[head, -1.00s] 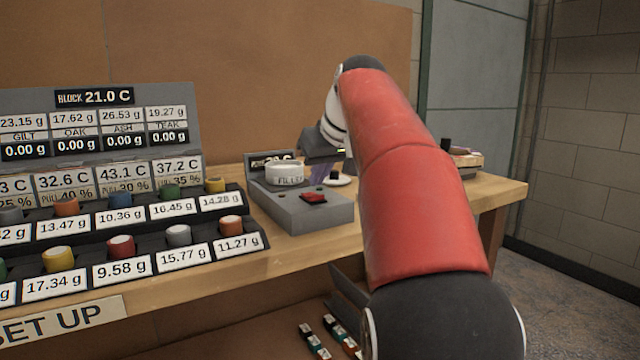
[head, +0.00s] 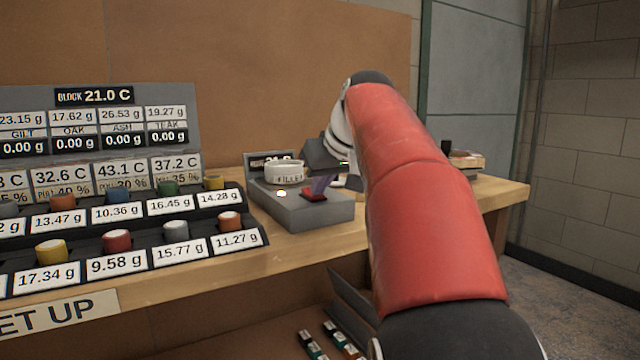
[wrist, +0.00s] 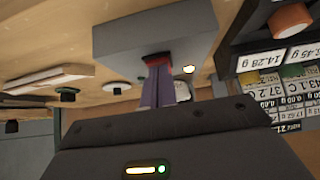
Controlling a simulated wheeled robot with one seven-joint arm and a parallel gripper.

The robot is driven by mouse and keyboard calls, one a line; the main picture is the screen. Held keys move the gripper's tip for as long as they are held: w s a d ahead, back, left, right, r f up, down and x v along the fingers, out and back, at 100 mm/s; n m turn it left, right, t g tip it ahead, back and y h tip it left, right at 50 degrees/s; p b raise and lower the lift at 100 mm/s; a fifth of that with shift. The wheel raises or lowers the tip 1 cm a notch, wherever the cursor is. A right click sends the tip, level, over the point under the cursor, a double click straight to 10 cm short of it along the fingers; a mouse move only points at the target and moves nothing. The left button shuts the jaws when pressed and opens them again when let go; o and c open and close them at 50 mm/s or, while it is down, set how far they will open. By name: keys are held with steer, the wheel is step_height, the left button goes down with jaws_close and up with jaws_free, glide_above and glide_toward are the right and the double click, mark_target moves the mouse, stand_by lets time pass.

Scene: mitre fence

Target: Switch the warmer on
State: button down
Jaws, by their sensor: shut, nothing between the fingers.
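The warmer (head: 290,213) is a grey box on the bench, with a red switch (head: 312,197) on its top. A small lamp (head: 281,193) on the warmer glows yellow-white; the lit lamp also shows in the wrist view (wrist: 188,69). A white dish marked FILLET (head: 284,172) sits on the warmer's back part. My gripper (head: 318,189) is shut and empty, with its purple fingers (wrist: 160,88) pointing down at the red switch. The fingertips appear to touch the switch and partly cover it.
A display behind the dish is partly hidden. Left of the warmer stands a stepped rack (head: 85,230) of coloured pots with weight labels, below a readout panel (head: 95,97). A tray-like block (head: 466,160) lies at the bench's right end. Bare bench (head: 225,260) runs along the front.

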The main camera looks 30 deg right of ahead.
steer(key=shift+r+p, duration=0.8)
steer(key=shift+p, duration=0.05)
steer(key=shift+r, duration=0.1)
